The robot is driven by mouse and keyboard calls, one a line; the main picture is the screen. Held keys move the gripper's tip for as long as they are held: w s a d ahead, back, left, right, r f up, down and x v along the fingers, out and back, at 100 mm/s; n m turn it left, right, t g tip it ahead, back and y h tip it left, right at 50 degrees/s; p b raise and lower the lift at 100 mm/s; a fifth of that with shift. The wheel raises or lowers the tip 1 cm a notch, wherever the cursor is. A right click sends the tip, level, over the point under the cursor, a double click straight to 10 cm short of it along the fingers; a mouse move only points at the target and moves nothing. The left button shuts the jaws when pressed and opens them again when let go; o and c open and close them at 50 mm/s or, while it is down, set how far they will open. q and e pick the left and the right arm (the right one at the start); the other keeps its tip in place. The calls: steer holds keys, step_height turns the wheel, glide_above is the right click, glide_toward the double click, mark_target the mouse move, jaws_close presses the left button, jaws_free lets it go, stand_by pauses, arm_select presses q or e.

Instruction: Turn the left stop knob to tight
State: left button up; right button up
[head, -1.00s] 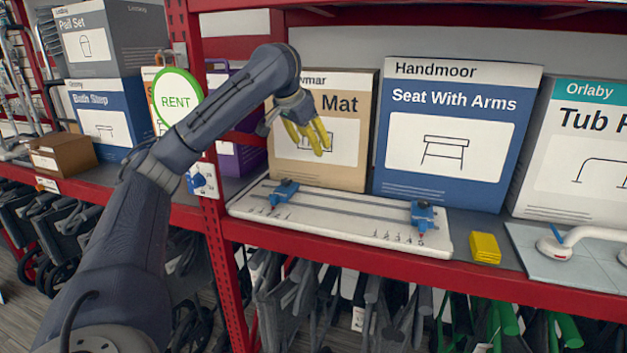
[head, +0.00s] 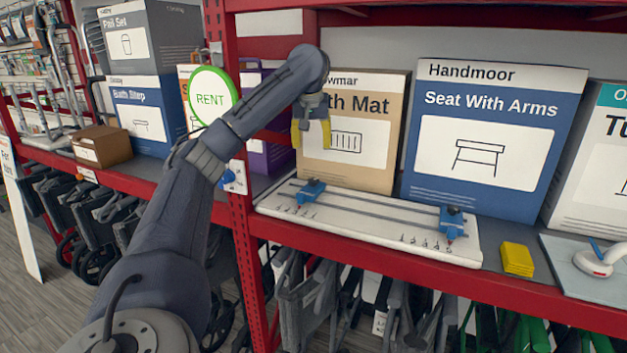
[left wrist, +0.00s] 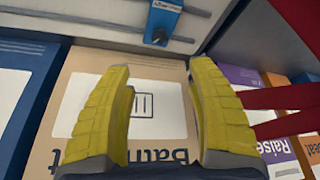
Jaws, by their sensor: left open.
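A white board (head: 375,222) with two rails and number marks lies on the shelf. The left stop (head: 311,190) is a blue block near the board's left end. It also shows at the top of the left wrist view (left wrist: 163,20), with a dark knob (left wrist: 158,37) on it. A second blue stop (head: 452,222) with a red pointer sits near the board's right end. My left gripper (head: 313,140) has yellow fingers pointing down, open and empty, above the left stop and in front of the bath mat box (head: 352,165). My right gripper is out of view.
A yellow block (head: 517,259) lies right of the board, beside a pale tile (head: 575,275) with a white-handled thing (head: 600,258). A blue Seat With Arms box (head: 487,195) stands behind. A red upright (head: 240,215) and a round RENT sign (head: 212,98) are at left.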

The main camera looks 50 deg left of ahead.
mark_target(313, 180)
arm_select(q)
steer(key=x, duration=1.6)
steer(key=shift+f, duration=0.25)
jaws_close()
stand_by(0.4)
